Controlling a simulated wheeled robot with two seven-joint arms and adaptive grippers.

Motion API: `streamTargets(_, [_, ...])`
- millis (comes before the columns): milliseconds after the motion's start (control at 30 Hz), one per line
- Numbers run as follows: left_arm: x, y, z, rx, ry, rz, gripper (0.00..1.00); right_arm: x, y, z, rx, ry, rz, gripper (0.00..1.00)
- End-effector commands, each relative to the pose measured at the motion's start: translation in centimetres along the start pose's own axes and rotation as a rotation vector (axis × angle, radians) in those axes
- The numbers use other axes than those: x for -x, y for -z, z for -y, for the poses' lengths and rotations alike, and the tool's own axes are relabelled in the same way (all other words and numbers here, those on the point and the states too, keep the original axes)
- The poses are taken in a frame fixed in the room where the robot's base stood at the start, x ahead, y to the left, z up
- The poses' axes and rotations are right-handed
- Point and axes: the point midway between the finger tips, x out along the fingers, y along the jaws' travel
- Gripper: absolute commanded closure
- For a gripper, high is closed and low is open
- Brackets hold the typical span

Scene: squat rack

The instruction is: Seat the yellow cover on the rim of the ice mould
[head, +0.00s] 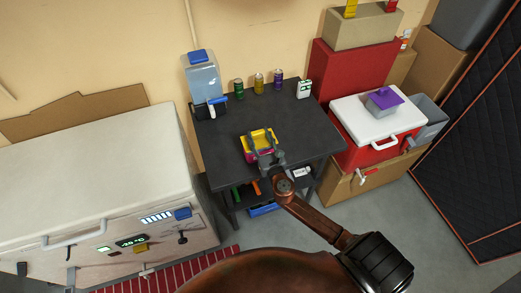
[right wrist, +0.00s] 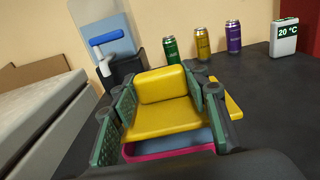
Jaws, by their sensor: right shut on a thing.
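The yellow cover (right wrist: 162,118), a flat plate with a raised block, is held by my right gripper (head: 261,138) over the dark table. The gripper's green-padded fingers stand on either side of the raised block in the right wrist view. The ice mould (right wrist: 168,154) lies below the cover, with a pink rim and blue-grey inside. Its near part shows uncovered in front of the cover's near edge. In the head view a strip of the pink mould (head: 250,157) shows under the cover. I cannot tell whether cover and rim touch. My left gripper is not in view.
On the table (head: 225,140) stand a green can (head: 239,89), a gold can (head: 259,83), a purple can (head: 278,79), a thermometer box (head: 304,89) and a blue-topped dispenser (head: 201,75). A white freezer stands left, a red cooler (head: 372,125) right. The table's right side is clear.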

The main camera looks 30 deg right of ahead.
Motion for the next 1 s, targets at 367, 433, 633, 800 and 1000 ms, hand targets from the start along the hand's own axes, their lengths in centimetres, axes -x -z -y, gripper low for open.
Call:
streamTargets(367, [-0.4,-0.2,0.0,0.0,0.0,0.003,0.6,0.0,0.5,0.0,0.0,0.0,0.0,0.81])
streamTargets(433, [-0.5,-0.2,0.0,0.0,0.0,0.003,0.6,0.0,0.6,0.0,0.0,0.0,0.0,0.81])
streamTargets(633, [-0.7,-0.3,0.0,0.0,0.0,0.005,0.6,0.0,0.8,0.0,0.0,0.0,0.0,0.81])
streamTargets(800, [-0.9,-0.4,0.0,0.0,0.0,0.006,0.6,0.0,1.1,0.0,0.0,0.0,0.0,0.81])
streamTargets(1000, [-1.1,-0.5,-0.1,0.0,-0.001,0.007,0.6,0.0,1.4,0.0,0.0,0.0,0.0,0.81])
